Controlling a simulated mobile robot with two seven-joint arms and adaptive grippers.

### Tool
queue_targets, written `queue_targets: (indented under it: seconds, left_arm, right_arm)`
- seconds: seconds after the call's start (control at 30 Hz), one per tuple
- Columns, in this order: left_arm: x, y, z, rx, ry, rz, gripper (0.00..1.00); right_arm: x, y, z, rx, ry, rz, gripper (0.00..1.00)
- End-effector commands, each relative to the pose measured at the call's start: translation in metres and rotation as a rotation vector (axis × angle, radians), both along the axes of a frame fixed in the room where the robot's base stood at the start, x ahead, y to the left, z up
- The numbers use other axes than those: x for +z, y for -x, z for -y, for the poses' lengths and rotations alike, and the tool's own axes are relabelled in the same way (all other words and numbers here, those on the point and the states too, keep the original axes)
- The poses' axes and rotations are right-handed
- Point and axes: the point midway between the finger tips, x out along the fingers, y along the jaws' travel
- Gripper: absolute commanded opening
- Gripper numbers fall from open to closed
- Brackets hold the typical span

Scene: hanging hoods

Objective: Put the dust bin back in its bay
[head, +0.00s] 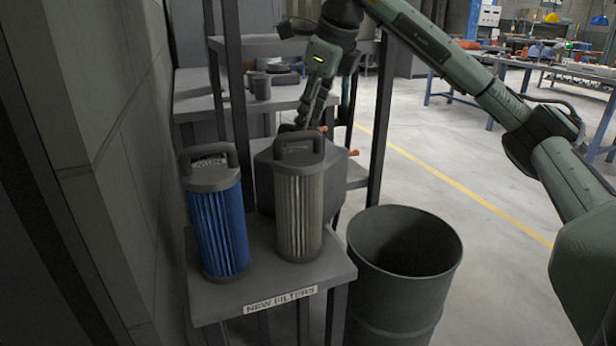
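A dark grey box-like bin (338,178), likely the dust bin, is behind the beige pleated filter, which hides much of its front. I cannot tell whether it rests on the stand or hangs from my gripper. My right gripper (308,116) points down just above the bin's top. Its fingers look close together, but their tips are partly hidden behind the beige filter's handle, so I cannot tell whether they hold the bin. My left gripper is not in view. I cannot make out the bin's bay in this view.
A blue filter (218,228) and the beige filter (298,215) stand upright on a stand (262,284) labelled NEW FILTERS. A dark open drum (398,290) is to its right. A dark rack post (381,120) rises behind. A wall is close on the left; open floor is at right.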

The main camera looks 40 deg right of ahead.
Motion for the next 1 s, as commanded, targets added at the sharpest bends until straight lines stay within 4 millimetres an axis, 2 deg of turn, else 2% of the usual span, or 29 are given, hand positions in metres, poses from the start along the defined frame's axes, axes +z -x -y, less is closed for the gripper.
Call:
queue_targets:
  seconds: [0.2,0.3,0.57,0.9,1.0]
  left_arm:
    - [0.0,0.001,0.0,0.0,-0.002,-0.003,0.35]
    - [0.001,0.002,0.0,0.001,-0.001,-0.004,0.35]
    - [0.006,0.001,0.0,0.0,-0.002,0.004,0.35]
    - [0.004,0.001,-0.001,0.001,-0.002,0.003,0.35]
    - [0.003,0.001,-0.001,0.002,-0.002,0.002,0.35]
  right_arm:
    - [-0.03,-0.015,-0.002,0.002,-0.001,-0.003,0.39]
    - [-0.038,-0.02,-0.002,0.002,-0.001,-0.001,0.39]
    - [-0.041,-0.021,-0.002,0.004,-0.003,0.001,0.39]
    - [-0.041,-0.021,-0.002,0.004,-0.003,0.001,0.0]
    - [-0.041,-0.021,-0.002,0.004,-0.003,0.001,0.0]
